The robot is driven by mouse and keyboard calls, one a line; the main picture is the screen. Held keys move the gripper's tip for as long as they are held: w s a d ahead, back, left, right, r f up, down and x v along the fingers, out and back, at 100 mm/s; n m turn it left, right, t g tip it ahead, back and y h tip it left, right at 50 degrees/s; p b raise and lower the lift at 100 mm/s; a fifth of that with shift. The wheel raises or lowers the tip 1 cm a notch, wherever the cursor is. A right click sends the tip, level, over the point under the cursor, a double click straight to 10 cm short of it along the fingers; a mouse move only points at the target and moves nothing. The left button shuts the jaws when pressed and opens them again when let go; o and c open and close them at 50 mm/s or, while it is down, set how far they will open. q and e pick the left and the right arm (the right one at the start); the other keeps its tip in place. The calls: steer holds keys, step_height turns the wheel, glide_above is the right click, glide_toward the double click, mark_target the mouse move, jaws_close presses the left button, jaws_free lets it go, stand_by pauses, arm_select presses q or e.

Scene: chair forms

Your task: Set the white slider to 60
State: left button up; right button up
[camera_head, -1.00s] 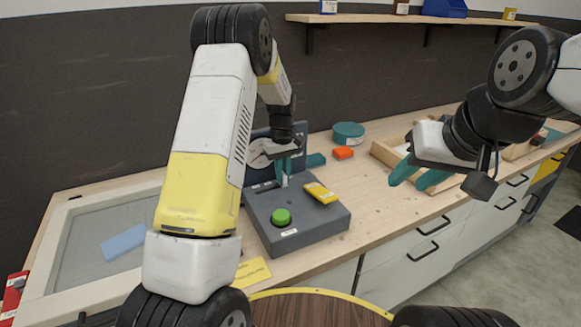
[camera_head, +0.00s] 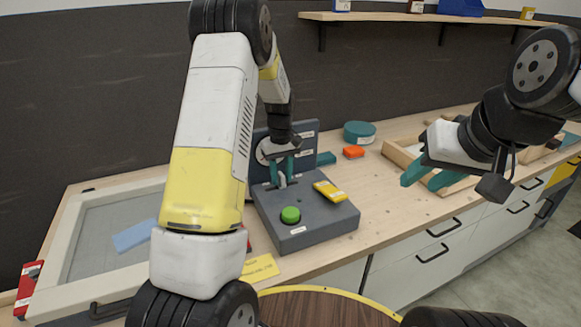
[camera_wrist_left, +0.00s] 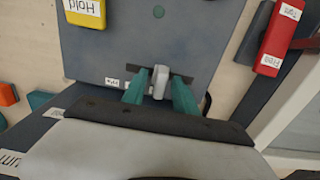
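The white slider (camera_head: 281,180) is a small pale knob on top of the grey control box (camera_head: 318,230). It also shows in the left wrist view (camera_wrist_left: 160,83), standing in a short dark slot. My left gripper (camera_head: 281,175) reaches down over the box. Its teal fingers (camera_wrist_left: 160,90) stand one on each side of the slider, with narrow gaps visible. The scale and its numbers are hidden or too small to read. My right gripper (camera_head: 419,184) is open and empty above the bench, right of the box.
On the box are a green button (camera_head: 290,214) and a yellow "Hold" block (camera_head: 329,191). A grey upright panel (camera_head: 304,140) stands behind. A red block (camera_wrist_left: 280,38) lies beside the box.

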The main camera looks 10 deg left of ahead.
mark_target(281, 174)
arm_select(q)
step_height(281, 174, up, 8)
steer(key=shift+f, duration=0.2)
steer(key=shift+r, duration=0.1)
steer(key=shift+s+r, duration=0.15)
steer(key=shift+r, duration=0.15)
steer(key=s+r+m+t+h, duration=0.2)
steer(key=s+r+m+t, duration=0.1)
steer(key=s+r, duration=1)
steer(key=s+d+r+m+t, duration=0.1)
steer(key=s+m, duration=0.1)
steer(key=s, duration=0.6)
steer(key=s+d+r+m+t, duration=0.1)
steer(key=s+m+t, duration=0.1)
steer(key=s, duration=0.7)
steer(key=shift+d+r, duration=0.15)
steer(key=shift+d, duration=0.1)
stand_by(0.9)
